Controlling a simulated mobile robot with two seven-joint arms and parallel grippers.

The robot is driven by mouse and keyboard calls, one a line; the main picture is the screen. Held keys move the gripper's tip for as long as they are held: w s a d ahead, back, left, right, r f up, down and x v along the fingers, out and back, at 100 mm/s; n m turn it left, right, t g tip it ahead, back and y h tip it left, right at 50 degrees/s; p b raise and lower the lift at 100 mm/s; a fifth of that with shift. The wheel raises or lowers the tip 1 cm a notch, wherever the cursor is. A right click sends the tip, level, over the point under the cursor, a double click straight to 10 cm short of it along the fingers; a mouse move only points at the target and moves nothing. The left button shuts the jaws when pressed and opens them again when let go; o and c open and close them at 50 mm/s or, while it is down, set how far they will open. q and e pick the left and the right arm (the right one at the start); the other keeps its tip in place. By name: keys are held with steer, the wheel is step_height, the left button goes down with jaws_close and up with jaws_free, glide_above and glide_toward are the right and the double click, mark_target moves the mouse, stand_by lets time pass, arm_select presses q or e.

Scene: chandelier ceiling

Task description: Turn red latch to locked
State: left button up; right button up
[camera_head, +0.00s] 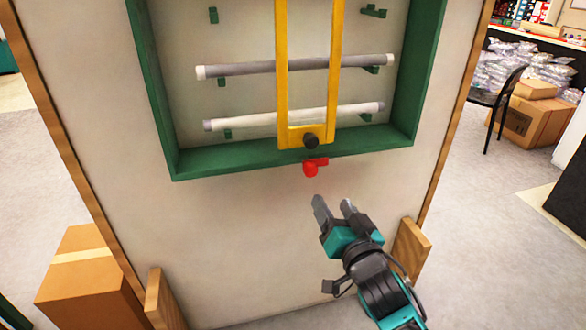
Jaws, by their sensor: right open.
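The small red latch (311,168) is mounted just under the bottom edge of the green frame (240,161), with a short arm pointing right. My left gripper is out of view.
Two tubes, one grey (295,66) and one white (290,117), lie across supports inside the green frame. The upright panel (230,250) below is bare. A cardboard box (85,285) stands at lower left; boxes (540,118) and a chair (497,105) stand at right.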

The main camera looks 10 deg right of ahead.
mark_target(312, 171)
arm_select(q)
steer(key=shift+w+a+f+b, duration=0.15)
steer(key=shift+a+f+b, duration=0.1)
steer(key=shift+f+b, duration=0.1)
arm_select(e)
steer(key=w, duration=0.9)
steer(key=w+a, duration=0.1)
steer(key=w, duration=0.3)
steer(key=shift+w+r, duration=0.15)
steer(key=shift+r, duration=0.1)
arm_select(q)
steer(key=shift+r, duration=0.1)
arm_select(e)
steer(key=c, duration=1)
steer(key=shift+o, duration=0.2)
